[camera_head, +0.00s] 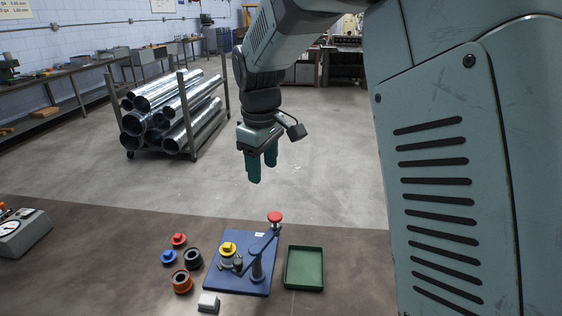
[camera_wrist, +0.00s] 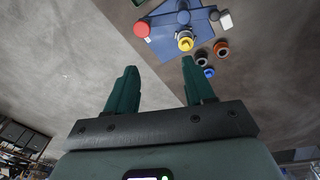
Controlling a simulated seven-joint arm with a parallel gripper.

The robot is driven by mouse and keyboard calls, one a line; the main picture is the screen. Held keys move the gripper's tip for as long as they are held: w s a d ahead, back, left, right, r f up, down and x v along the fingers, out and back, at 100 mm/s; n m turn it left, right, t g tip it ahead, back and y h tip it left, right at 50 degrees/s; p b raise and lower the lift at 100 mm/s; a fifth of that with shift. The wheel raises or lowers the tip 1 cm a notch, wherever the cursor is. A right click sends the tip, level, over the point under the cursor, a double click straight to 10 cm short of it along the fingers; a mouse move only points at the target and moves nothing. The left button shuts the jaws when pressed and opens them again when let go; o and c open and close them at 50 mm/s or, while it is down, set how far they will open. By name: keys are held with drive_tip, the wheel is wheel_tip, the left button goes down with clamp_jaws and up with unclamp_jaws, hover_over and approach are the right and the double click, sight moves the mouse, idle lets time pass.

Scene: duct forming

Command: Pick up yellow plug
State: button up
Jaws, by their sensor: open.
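The yellow plug (camera_head: 228,248) sits in a pale ring-shaped holder on the left part of a blue base plate (camera_head: 225,284). In the wrist view the yellow plug (camera_wrist: 185,42) shows beyond the fingertips, on the blue plate (camera_wrist: 165,34). My gripper (camera_head: 262,178) hangs in the air above and behind the bench, well apart from the plug, fingers pointing down. In the wrist view my gripper (camera_wrist: 158,75) has its two green fingers spread apart with nothing between them.
A lever press with a red knob (camera_head: 275,217) stands on the plate, right of the plug. A green tray (camera_head: 305,288) lies to the right. A red plug (camera_head: 179,240), a blue plug (camera_head: 168,257), a black ring (camera_head: 193,259), an orange ring (camera_head: 181,282) and a white block (camera_head: 208,303) surround the plate's left side.

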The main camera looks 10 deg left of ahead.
sight(227, 245)
drive_tip(key=w+a+f+n+g, duration=0.1)
drive_tip(key=a+f+n, duration=0.2)
drive_tip(key=a+f, duration=0.4)
drive_tip(key=w+a+f+n+g, duration=0.1)
drive_tip(key=a+f+n, duration=0.1)
drive_tip(key=a+f, duration=0.5)
drive_tip(key=f, duration=0.4)
drive_tip(key=d+f, duration=0.1)
drive_tip(key=f, duration=0.3)
drive_tip(key=d+f, duration=0.1)
drive_tip(key=f, duration=0.4)
drive_tip(key=shift+d+f, duration=0.1)
drive_tip(key=shift+d, duration=0.15)
clamp_jaws()
